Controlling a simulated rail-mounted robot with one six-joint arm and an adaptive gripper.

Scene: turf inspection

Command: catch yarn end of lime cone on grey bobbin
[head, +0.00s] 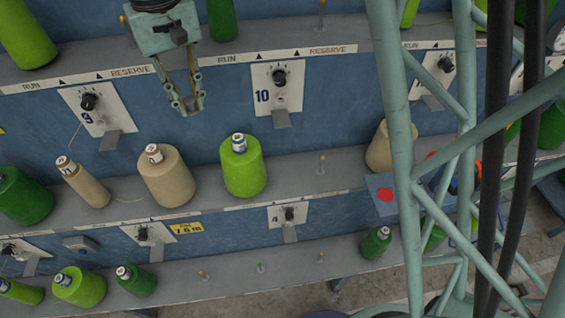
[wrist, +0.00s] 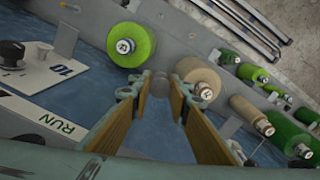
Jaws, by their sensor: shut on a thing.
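A lime cone (head: 243,172) stands on the middle shelf. Its bobbin top (head: 239,143) looks pale with a dark mark. The cone also shows in the wrist view (wrist: 131,44), ahead and left of the fingertips. My gripper (head: 187,106) hangs above and left of this cone, apart from it, in front of the blue panel. In the wrist view my gripper (wrist: 160,84) has its fingertips close on a small, blurred grey thing (wrist: 160,82). I cannot make out a yarn strand there or a loose end on the lime cone.
A beige cone (head: 166,178) and a slimmer beige one (head: 84,183) stand left of the lime cone. Green cones (head: 80,287) stand on the lower shelf.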

